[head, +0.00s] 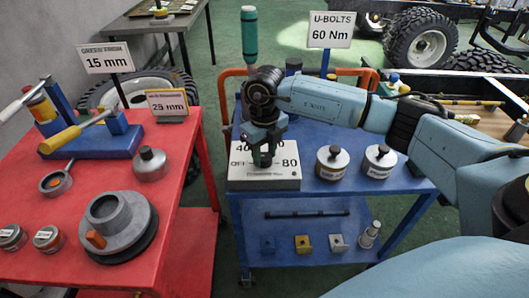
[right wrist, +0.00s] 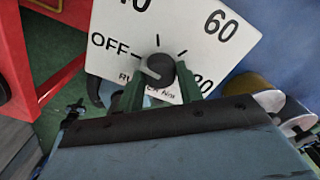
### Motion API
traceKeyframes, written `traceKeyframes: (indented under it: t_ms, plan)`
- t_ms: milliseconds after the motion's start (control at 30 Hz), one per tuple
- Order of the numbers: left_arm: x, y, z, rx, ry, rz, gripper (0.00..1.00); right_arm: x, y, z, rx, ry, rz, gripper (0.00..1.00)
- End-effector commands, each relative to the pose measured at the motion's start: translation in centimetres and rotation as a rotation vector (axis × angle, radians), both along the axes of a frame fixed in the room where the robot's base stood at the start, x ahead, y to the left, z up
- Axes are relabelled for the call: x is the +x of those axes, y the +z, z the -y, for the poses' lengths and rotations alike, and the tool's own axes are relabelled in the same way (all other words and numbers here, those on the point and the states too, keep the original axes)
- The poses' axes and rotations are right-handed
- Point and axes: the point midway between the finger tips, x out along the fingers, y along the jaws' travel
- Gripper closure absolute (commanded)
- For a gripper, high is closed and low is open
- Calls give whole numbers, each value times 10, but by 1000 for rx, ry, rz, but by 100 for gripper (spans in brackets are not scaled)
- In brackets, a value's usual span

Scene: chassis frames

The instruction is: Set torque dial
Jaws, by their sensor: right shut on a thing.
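The torque dial is a white panel (head: 264,181) on the blue cart, marked OFF, 40, 60 and 80; it also shows in the right wrist view (right wrist: 205,45). Its dark round knob (right wrist: 160,72) bears a pale mark on its left side; I cannot tell exactly which setting it points to. My right gripper (head: 264,158) comes down over the panel from above. Its green fingers (right wrist: 160,84) are shut on the knob, one on each side. A sign (head: 332,30) behind reads "U-BOLTS 60 Nm". My left gripper is not in view.
Two lidded tins (head: 332,163) (head: 380,162) stand right of the panel. A teal-handled tool (head: 249,36) stands upright behind my right gripper. The red table (head: 105,180) at left holds a blue press, signs and several pots. Small parts lie on the cart's lower shelf (head: 320,242).

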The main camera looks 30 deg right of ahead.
Motion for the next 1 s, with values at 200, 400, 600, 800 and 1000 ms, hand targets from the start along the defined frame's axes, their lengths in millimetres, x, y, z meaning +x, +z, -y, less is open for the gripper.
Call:
traceKeyframes:
  t_ms: [200, 400, 600, 800, 1000]
  plan:
    - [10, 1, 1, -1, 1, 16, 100, 1, 1, 0, 0, 80, 3, 87]
    - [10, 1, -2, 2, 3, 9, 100, 1, 1, 0, 0, 111, 3, 87]
    - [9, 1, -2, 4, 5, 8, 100, 1, 1, 0, -1, 116, 2, 87]
    - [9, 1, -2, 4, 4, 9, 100, 1, 1, 0, -1, 116, 2, 87]
    - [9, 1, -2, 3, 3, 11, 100, 0, 1, 0, 0, 115, 2, 42]
